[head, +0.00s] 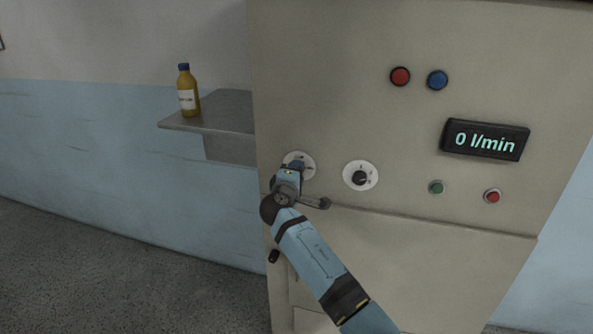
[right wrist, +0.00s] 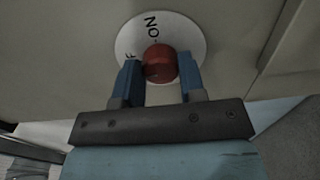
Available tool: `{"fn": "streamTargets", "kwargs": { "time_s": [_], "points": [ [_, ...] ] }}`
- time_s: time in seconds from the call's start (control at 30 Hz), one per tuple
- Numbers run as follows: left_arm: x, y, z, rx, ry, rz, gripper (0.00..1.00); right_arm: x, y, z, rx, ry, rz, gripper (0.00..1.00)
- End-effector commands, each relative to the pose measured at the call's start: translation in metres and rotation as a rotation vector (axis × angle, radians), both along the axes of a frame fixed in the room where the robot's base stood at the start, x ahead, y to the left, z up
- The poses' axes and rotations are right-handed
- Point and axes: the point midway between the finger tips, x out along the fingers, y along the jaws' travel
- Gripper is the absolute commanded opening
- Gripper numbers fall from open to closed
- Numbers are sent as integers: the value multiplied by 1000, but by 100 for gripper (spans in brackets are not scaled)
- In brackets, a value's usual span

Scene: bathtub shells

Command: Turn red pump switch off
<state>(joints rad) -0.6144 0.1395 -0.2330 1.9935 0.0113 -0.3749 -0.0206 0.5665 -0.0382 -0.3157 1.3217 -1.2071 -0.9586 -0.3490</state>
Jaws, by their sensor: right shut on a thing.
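The red pump switch (right wrist: 160,60) is a round red knob on a white dial plate (right wrist: 190,37) in the right wrist view. The plate carries "ON" lettering and part of another label ending in "F". My right gripper (right wrist: 160,80) has its two blue fingers on either side of the knob and is shut on it. In the head view the right gripper (head: 291,172) reaches the left dial plate (head: 305,160) on the cabinet front and hides the knob. The knob's exact pointing direction cannot be told. My left gripper is not in view.
The beige cabinet (head: 400,270) also bears a black knob (head: 359,178), a red light (head: 400,76), a blue light (head: 437,80), a green button (head: 436,187), a red button (head: 492,196) and a display (head: 486,140) reading "0 l/min". A bottle (head: 188,95) stands on a shelf (head: 225,118) at left.

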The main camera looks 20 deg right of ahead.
Motion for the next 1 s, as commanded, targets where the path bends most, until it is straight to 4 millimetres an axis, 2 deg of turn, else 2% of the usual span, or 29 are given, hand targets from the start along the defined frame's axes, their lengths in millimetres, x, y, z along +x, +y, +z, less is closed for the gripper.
{"fn": "streamTargets", "kwargs": {
  "time_s": [0.6, 0.63, 0.7, 0.73, 1.0],
  "points": [
    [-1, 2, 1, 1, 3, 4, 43, 1, -1, 3, -33, 17, 0, 14],
    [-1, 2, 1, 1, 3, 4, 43, 1, -1, 3, -33, 17, 0, 44],
    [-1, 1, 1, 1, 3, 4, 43, 1, -1, 3, -33, 17, 0, 60],
    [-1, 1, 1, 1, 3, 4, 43, 1, -1, 3, -33, 17, 0, 63],
    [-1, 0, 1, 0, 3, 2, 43, 0, 0, 1, -32, 19, 0, 63]
  ]
}}
